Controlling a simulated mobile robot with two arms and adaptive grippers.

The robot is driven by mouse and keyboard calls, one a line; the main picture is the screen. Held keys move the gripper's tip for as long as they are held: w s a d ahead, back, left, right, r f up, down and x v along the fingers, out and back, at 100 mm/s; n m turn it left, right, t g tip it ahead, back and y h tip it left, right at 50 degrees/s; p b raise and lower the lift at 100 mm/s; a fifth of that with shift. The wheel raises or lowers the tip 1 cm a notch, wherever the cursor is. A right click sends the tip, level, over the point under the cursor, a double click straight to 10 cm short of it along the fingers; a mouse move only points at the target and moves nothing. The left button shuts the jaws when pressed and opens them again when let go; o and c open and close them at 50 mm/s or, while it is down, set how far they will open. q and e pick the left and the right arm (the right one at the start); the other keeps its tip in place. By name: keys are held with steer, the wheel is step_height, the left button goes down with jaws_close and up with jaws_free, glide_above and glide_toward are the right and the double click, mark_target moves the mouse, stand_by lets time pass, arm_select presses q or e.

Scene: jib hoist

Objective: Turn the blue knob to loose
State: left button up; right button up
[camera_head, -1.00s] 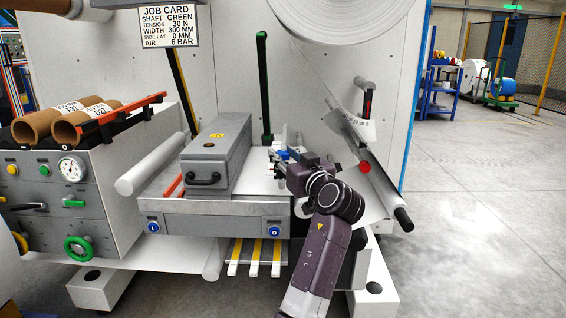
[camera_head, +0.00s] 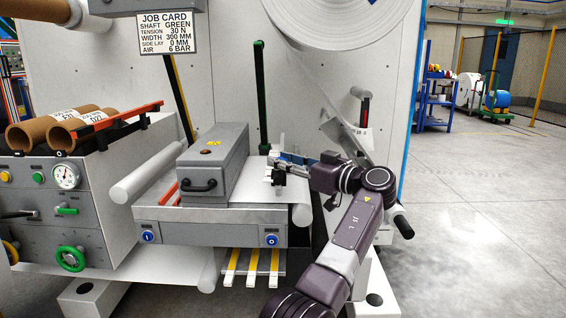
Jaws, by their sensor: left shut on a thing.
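The blue knob (camera_head: 290,158) shows only as a small blue piece at the back right of the grey table top, mostly covered by my gripper. My left gripper (camera_head: 279,170) reaches in over the right end of the table and is shut on it. The fingers are small and partly overlap the knob, so its turn position cannot be read. My right gripper is not in view.
A grey box with a black handle (camera_head: 213,160) stands left of the gripper. A green upright bar (camera_head: 261,100) rises just behind. A large white roll (camera_head: 335,18) hangs above. Open floor lies right.

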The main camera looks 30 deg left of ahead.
arm_select(q)
steer(key=shift+n+g, duration=0.4)
steer(key=shift+g, duration=0.3)
steer(key=o, duration=1.2)
steer(key=shift+f, duration=0.1)
steer(key=shift+c, duration=0.2)
steer(key=d, duration=1.2)
steer(key=shift+s, duration=0.35)
